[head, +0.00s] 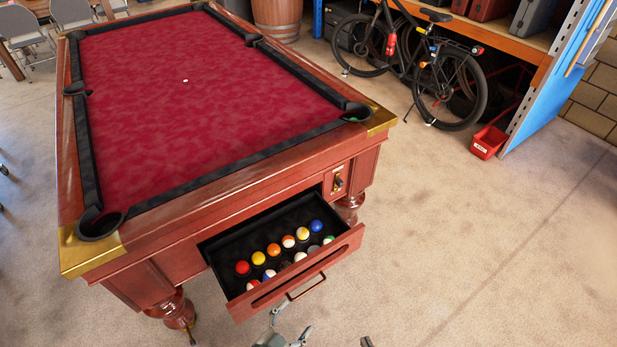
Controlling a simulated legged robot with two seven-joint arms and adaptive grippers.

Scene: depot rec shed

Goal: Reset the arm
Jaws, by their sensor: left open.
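My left gripper (289,326) is at the bottom edge, just below the open drawer's front. Its fingers are spread, with nothing seen between them. It appears apart from the drawer's bar handle (307,288). A small dark tip at the bottom edge, further right, seems to be part of my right gripper (366,341); the rest is out of frame. The drawer (300,274) is pulled out of the pool table's end and holds several coloured balls (274,250) in two rows.
The pool table (190,80) has red cloth, with a small white spot on it. A coin-slot-like fitting (338,183) is right of the drawer. A bicycle (425,65), a red bin (488,142) and shelving stand at the back right. The floor (480,250) to the right is clear.

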